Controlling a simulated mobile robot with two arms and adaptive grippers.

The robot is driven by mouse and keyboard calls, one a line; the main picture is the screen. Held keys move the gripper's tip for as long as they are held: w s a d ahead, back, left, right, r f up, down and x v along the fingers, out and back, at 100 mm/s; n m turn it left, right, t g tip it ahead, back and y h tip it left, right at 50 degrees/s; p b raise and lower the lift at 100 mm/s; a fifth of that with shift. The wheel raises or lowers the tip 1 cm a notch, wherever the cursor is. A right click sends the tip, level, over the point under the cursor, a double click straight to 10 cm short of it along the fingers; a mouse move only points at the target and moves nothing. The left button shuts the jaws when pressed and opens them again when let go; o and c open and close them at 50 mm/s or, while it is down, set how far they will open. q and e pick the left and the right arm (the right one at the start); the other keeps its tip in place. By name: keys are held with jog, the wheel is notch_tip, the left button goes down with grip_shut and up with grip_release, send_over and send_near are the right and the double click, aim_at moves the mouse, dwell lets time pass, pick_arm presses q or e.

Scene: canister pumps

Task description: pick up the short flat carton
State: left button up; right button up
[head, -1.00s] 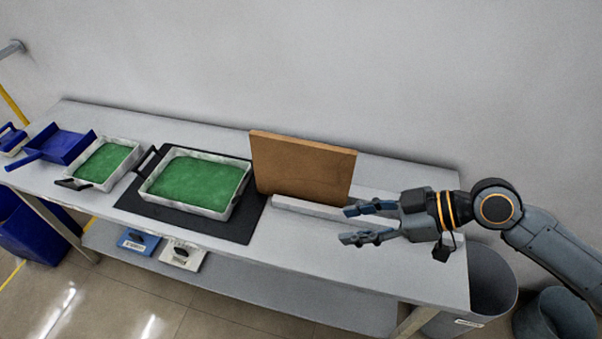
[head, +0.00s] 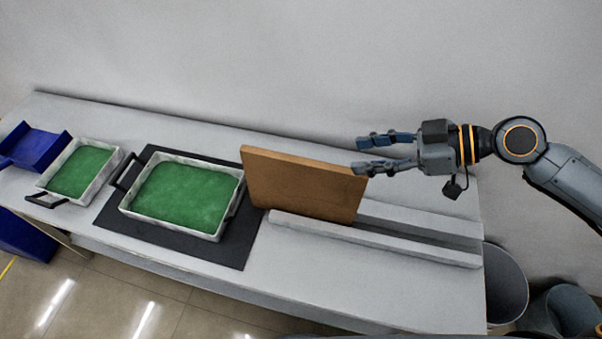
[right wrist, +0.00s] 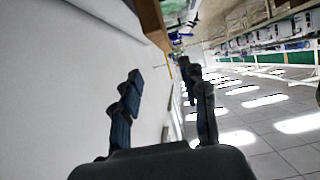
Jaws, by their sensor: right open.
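A flat brown carton (head: 303,186) stands upright, slightly tilted, at the long pale rails on the bench in the head view. My right gripper (head: 358,155) is open and empty at the carton's upper right corner. Its lower finger overlaps that corner in the picture; I cannot tell whether they touch. In the right wrist view, my right gripper (right wrist: 168,84) has its two dark fingers spread. A brown edge, likely the carton (right wrist: 151,22), shows ahead beyond the fingertips. My left gripper is not in view.
Two pale rails (head: 372,240) run along the right part of the bench (head: 420,300). A white tray with green contents (head: 185,198) sits on a black mat (head: 225,252). A smaller green tray (head: 82,172) and a blue bin (head: 36,148) stand left. A grey wall rises behind.

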jog(key=p, duration=0.2)
send_near(305, 161)
jog(key=x, duration=0.3)
jog(key=shift+a+f, duration=0.1)
jog(key=shift+a, duration=0.2)
jog(key=shift+p+x, duration=0.3)
jog(key=shift+x, duration=0.65)
jog(key=shift+w+a+f, duration=0.1)
jog(key=shift+w+f, duration=0.1)
jog(key=shift+f, duration=0.05)
jog(key=shift+w+a+f+p, duration=0.1)
jog(key=shift+a+p, duration=0.4)
jog(key=shift+p, duration=0.05)
jog(key=shift+w+a+f+p, duration=0.1)
jog(key=shift+a+p, duration=0.4)
jog(key=shift+p, duration=0.05)
jog(key=shift+p+x, duration=0.4)
jog(key=shift+x, duration=0.7)
jog(key=shift+w+a+f, duration=0.1)
jog(key=shift+a+f, duration=0.05)
jog(key=shift+f, duration=0.25)
jog(key=shift+c, duration=0.7)
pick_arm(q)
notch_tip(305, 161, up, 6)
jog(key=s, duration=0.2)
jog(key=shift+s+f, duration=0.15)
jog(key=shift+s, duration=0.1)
pick_arm(e)
grip_shut()
